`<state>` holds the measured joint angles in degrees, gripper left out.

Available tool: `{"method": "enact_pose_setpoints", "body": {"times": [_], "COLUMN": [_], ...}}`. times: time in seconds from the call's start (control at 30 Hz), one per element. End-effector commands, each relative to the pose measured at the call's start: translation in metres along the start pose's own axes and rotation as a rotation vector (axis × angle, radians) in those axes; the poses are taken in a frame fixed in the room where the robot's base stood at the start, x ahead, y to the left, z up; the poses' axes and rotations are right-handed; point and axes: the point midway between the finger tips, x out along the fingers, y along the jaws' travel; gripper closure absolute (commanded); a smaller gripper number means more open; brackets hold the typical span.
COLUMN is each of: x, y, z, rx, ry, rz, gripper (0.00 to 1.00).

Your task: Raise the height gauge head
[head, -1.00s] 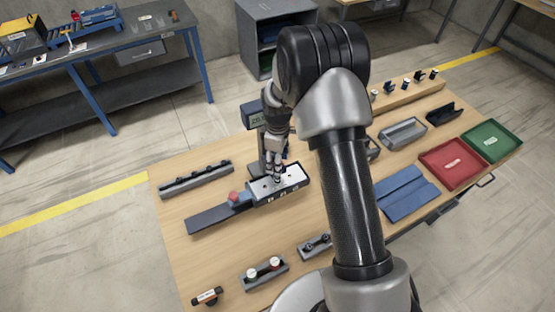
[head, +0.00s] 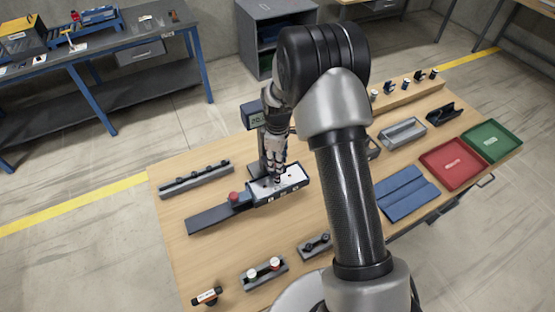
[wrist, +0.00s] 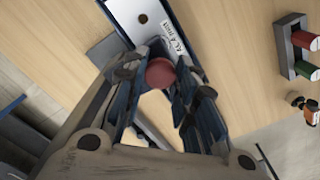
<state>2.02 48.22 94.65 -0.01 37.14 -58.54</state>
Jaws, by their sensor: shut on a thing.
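My gripper (head: 275,176) points down over the light plate of a fixture (head: 291,180), close to the gauge column. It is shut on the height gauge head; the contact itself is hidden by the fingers. In the wrist view my gripper (wrist: 163,88) has its dark fingers around the middle, and a red knob (wrist: 160,72) shows between them. That knob (head: 233,196) sits at the fixture's left end in the head view.
A dark rail (head: 210,218) runs left from the fixture. A grey block with pegs (head: 197,180) lies behind it. Small holders (head: 265,273) stand at the front.

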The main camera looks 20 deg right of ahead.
Motion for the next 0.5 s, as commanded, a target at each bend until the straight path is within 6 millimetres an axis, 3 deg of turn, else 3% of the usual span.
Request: {"method": "enact_pose_setpoints", "body": {"times": [0.17,0.4,0.5], "x": [-0.007,-0.045,-0.047], "y": [0.001,0.001,0.001], "z": [0.000,-0.001,-0.001], "rx": [0.000,0.000,0.000], "ry": [0.001,0.002,0.001], "rz": [0.002,0.004,0.002], "gripper": [1.00,1.00,1.00]}}
